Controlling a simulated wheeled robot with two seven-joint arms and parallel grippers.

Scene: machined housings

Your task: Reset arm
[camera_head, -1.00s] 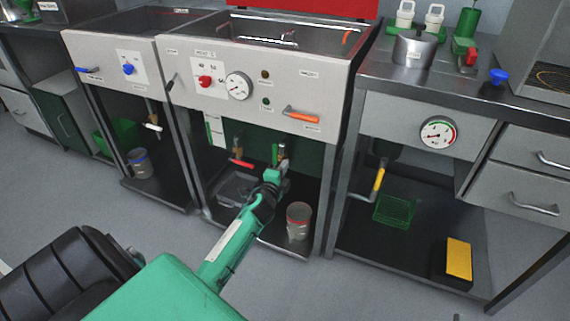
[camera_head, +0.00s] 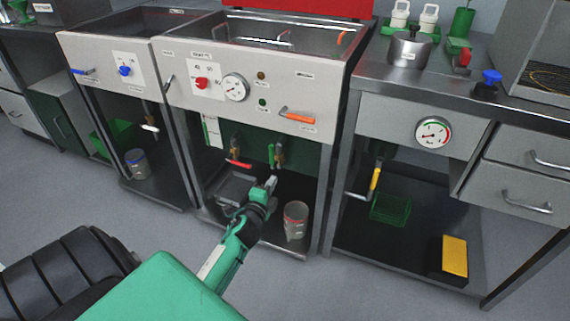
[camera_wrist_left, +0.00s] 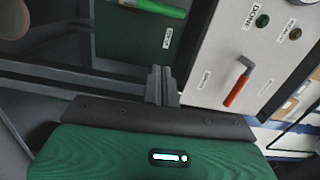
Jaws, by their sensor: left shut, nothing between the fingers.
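My left arm is green and comes in from the lower left in the head view. Its gripper (camera_head: 271,184) is shut and empty, in front of the open lower bay of the middle machine (camera_head: 262,77). It is just below the green-handled valve (camera_head: 277,154) and apart from it. In the left wrist view the closed fingers (camera_wrist_left: 160,86) point towards the machine's dark green inner panel and its pale front with an orange handle (camera_wrist_left: 237,84). My right gripper is not in view.
A red-handled valve (camera_head: 238,160) hangs left of my gripper. A metal can with a red rim (camera_head: 295,220) stands on the lower shelf to the right. A yellow block (camera_head: 454,256) and a green tray (camera_head: 390,210) are under the right counter. The floor in front is clear.

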